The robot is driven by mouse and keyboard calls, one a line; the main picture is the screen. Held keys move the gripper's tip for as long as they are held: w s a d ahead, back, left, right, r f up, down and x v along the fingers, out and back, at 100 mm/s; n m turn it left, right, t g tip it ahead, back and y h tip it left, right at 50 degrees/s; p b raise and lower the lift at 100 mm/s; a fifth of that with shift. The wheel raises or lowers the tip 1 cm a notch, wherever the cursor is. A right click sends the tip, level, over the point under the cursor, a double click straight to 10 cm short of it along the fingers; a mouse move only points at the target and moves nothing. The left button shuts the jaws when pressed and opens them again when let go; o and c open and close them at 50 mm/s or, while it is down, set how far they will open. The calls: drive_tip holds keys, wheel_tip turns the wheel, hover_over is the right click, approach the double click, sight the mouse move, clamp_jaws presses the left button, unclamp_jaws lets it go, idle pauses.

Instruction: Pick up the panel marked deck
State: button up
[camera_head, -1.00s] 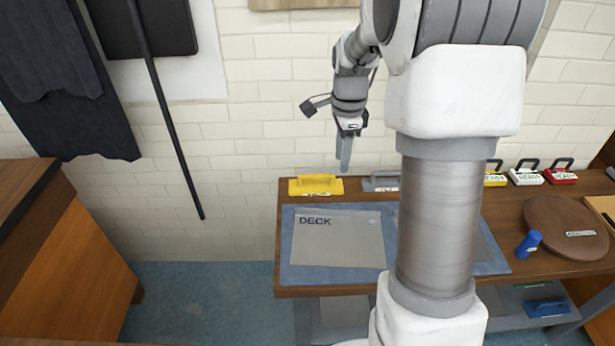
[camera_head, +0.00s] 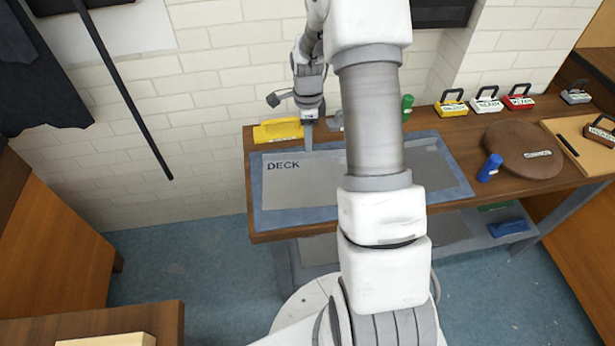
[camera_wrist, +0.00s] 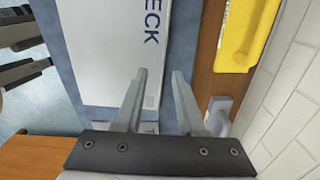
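The panel marked DECK (camera_head: 300,190) is a flat light-grey sheet lying on a blue mat (camera_head: 258,215) on the wooden table. In the wrist view the panel (camera_wrist: 105,45) shows part of its lettering, "ECK". My gripper (camera_head: 308,145) points down near the panel's back edge. I cannot tell how high the fingertips are above the panel. My arm hides the part of the mat to the right of the panel.
A second grey sheet (camera_head: 430,165) lies on the mat's right part. A blue cylinder (camera_head: 489,168) and a round brown board (camera_head: 523,150) are further right. Several handled blocks line the back edge.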

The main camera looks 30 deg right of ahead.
sight(308, 178)
drive_tip(key=shift+w+a+f, duration=0.1)
drive_tip(key=shift+w+f, duration=0.1)
drive_tip(key=shift+f, duration=1.15)
drive_tip(key=shift+w+a+f, duration=0.1)
drive_tip(key=shift+w+f, duration=0.05)
drive_tip(key=shift+f, duration=1.2)
clamp_jaws()
